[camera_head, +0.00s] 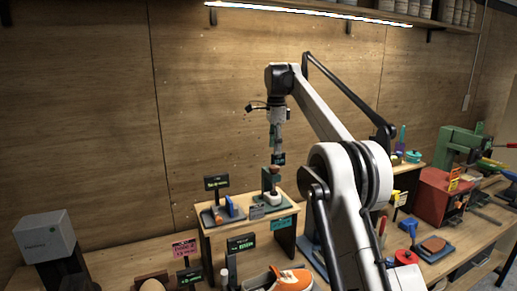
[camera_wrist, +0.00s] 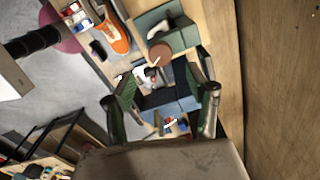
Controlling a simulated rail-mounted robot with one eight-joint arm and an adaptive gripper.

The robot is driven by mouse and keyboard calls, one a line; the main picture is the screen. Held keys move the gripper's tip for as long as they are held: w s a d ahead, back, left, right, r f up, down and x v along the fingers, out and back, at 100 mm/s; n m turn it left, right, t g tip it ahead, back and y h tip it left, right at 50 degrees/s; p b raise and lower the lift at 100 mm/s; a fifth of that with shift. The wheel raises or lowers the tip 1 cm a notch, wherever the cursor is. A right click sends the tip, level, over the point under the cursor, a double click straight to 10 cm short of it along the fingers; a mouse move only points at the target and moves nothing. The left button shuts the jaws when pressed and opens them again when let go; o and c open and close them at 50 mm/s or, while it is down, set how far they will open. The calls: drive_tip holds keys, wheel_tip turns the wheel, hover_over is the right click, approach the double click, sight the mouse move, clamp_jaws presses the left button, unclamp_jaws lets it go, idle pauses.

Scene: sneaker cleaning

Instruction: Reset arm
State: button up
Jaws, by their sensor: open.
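My gripper (camera_head: 278,158) hangs from my raised arm, pointing down above a small wooden stand (camera_head: 247,228) at the back of the bench. In the wrist view my gripper (camera_wrist: 166,82) shows two green-and-dark fingers spread apart. I see nothing held between them. A green holder with a brown round top (camera_head: 272,172) stands on the wooden stand just below the fingertips. It also shows in the wrist view beyond the fingers, with its round brown top (camera_wrist: 160,54). I cannot tell exactly how much height separates them.
An orange sneaker (camera_head: 292,281) lies at the front of the bench. A grey box (camera_head: 46,236) is at the left. A red cabinet (camera_head: 440,195) and a green machine (camera_head: 460,145) stand at the right. The wooden wall (camera_head: 220,100) is close behind my gripper.

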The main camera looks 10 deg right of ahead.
drive_tip(key=shift+s+r, duration=0.25)
drive_tip(key=shift+s, duration=0.1)
drive_tip(key=s+n+t+b, duration=0.4)
drive_tip(key=s+n+b, duration=0.45)
drive_tip(key=s, duration=1.55)
drive_tip(key=s+f+n+t+b, duration=0.3)
drive_tip(key=s+f+n, duration=0.6)
drive_tip(key=s+f, duration=1.6)
drive_tip(key=shift+s+a+b, duration=0.25)
drive_tip(key=shift+s+b, duration=0.15)
drive_tip(key=shift+s, duration=0.4)
drive_tip(key=shift+f+n, duration=0.1)
drive_tip(key=shift+n, duration=0.15)
